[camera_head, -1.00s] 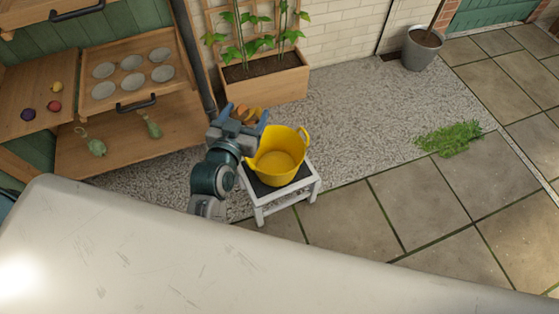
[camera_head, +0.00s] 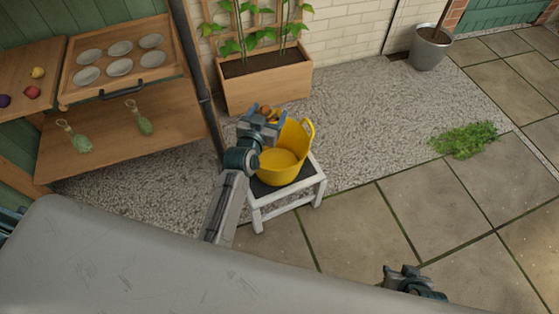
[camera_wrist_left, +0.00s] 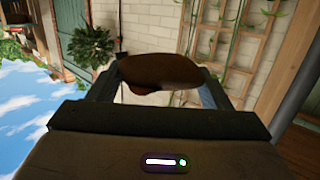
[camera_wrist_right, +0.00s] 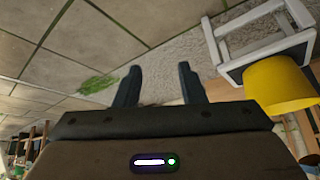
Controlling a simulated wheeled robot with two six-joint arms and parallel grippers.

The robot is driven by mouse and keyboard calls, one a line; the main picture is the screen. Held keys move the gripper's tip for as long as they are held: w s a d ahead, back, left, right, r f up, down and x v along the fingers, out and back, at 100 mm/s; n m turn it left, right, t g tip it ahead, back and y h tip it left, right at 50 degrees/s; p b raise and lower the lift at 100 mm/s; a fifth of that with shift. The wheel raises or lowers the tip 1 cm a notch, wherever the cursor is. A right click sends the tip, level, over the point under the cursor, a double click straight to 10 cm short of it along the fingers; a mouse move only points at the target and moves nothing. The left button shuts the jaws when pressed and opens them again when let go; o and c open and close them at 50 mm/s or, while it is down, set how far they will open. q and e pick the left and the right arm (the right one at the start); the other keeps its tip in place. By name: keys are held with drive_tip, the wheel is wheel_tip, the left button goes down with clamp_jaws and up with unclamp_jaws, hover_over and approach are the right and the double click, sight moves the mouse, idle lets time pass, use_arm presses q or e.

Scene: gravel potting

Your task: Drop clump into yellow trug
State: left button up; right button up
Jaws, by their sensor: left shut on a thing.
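The yellow trug (camera_head: 299,145) stands upright on a small white stool with a dark top. My left gripper (camera_head: 265,113) is shut on a brown clump (camera_wrist_left: 160,72), which is held between its fingers. In the head view, this gripper overlaps the trug's left back rim and hides part of it; the clump (camera_head: 265,109) shows just beyond the gripper. My right gripper (camera_wrist_right: 160,85) is open and empty. It also shows at the lower right of the head view (camera_head: 397,270), apart from the trug. The trug (camera_wrist_right: 280,85) is at the right of the right wrist view.
The white stool (camera_head: 288,203) stands on gravel next to paving. A wooden planter (camera_head: 265,90) with climbing plants is behind it. A wooden bench (camera_head: 110,135) with a tray of cups is at the left. Green weeds (camera_head: 464,139) lie on open ground at the right.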

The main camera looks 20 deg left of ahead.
wheel_tip(320, 180, up, 7)
drive_tip(key=a+t+b, duration=0.1)
drive_tip(key=a+b, duration=0.1)
drive_tip(key=b, duration=0.1)
use_arm(q)
drive_tip(key=w+f+b, duration=0.3)
drive_tip(key=f+b, duration=0.3)
drive_tip(key=f, duration=0.6)
drive_tip(key=shift+w+a, duration=0.25)
drive_tip(key=shift+w, duration=0.05)
use_arm(e)
drive_tip(key=w+r+t+y, duration=0.1)
drive_tip(key=w+r+t, duration=0.8)
drive_tip(key=r+t, duration=0.3)
drive_tip(key=shift+d+r, duration=0.3)
drive_tip(key=shift+r, duration=0.15)
use_arm(q)
drive_tip(key=shift+r, duration=0.1)
drive_tip(key=o, duration=1.1)
drive_tip(key=shift+c, duration=0.2)
